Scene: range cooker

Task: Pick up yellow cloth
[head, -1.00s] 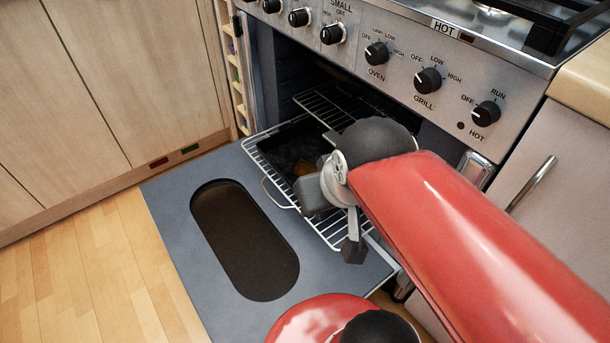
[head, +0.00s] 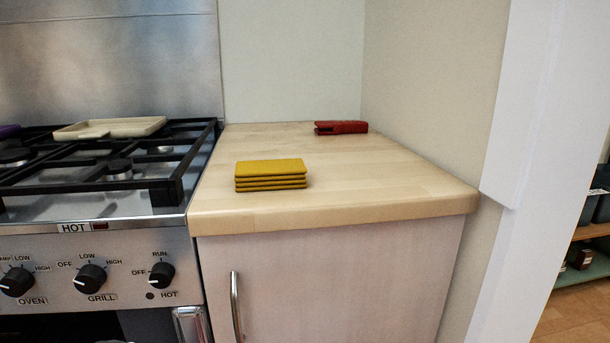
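The yellow cloth (head: 270,175) is folded into a neat stack of several layers. It lies flat on the wooden countertop (head: 385,190), to the right of the cooker and near the counter's front left part. Nothing covers it. My gripper and arm are not in the head view now.
The range cooker's hob (head: 100,170) with black grates is to the left, with a cream pan (head: 112,128) on it. A red object (head: 341,127) lies at the counter's back. A wall closes the right side. A cupboard door with a metal handle (head: 236,307) is below.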

